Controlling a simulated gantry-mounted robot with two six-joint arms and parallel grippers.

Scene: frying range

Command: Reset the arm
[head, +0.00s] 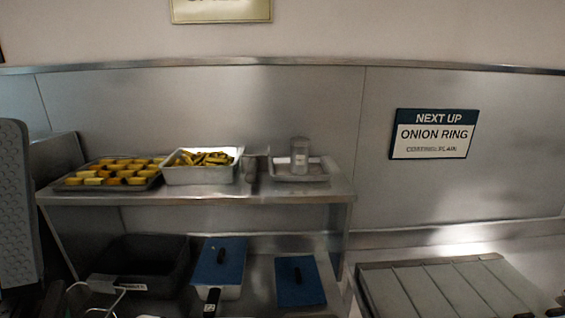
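Neither of my grippers shows in the head view, and I cannot see any fingertips. A grey, dimpled upright shape stands at the left edge; I cannot tell what it is. No arm of mine can be made out for sure.
A steel shelf (255,197) bears a tray of yellow pieces (70,183), a pan of fries (200,176) and a tray (315,177) with a shaker (299,156). Below are a black bin (137,254) and two blue lids (212,258) (312,292). A sign (433,134) reads "NEXT UP ONION RING".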

